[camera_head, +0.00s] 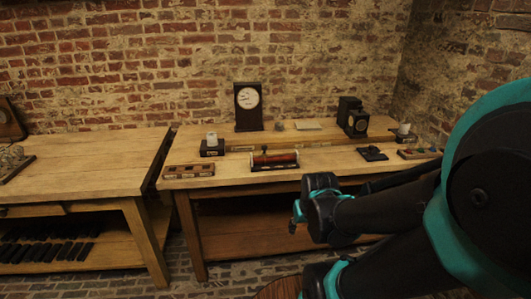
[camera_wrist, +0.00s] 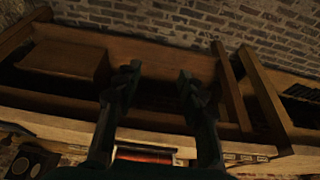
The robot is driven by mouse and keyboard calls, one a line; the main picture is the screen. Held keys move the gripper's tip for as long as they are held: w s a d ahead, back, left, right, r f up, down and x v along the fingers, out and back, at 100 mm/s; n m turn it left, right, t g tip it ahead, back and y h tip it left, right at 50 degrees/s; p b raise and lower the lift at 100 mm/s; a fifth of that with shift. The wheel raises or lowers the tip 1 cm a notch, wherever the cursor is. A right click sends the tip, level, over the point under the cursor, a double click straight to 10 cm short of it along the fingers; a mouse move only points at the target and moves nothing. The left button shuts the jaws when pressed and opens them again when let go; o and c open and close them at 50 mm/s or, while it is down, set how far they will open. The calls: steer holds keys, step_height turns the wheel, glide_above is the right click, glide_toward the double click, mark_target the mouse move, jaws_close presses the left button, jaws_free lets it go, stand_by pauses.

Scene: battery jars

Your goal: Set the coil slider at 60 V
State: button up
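The coil slider device (camera_head: 274,159) is a red horizontal coil on a dark base, with a dark upright knob near its left end. It stands near the front edge of the right-hand bench. In the wrist view the red coil (camera_wrist: 144,155) shows low in the picture, partly hidden by my gripper. Its scale is too small to read. My gripper (camera_wrist: 158,75) has its two fingers spread apart with nothing between them. In the head view my gripper (camera_head: 297,217) hangs in front of the bench's front edge, below and right of the coil, apart from it.
A dial meter (camera_head: 248,106) stands behind the coil. A wooden block with slots (camera_head: 189,170) lies left of it, and a small black switch (camera_head: 372,153) lies right. A dark boxed instrument (camera_head: 356,123) stands at the back right. The left bench (camera_head: 85,160) has clear top space.

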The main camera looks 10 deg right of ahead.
steer(key=shift+o, duration=0.2)
steer(key=w+a+r+n+t+y, duration=0.1)
steer(key=w+a+n+y, duration=0.15)
steer(key=w, duration=0.35)
steer(key=w+a+r+n+t+y, duration=0.1)
steer(key=w+r+y, duration=0.15)
steer(key=w, duration=0.45)
steer(key=w+a+r+n+y, duration=0.1)
steer(key=w+a+n+y, duration=0.15)
steer(key=w, duration=0.35)
steer(key=w+d+r+n+t+y, duration=0.3)
steer(key=w+d+t+y, duration=0.3)
steer(key=w+d, duration=0.45)
steer(key=shift+h, duration=0.25)
steer(key=x, duration=1.9)
steer(key=shift+w+a+r, duration=0.15)
steer(key=shift+w+a, duration=0.1)
steer(key=shift+w, duration=0.05)
steer(key=shift+c, duration=0.5)
jaws_close()
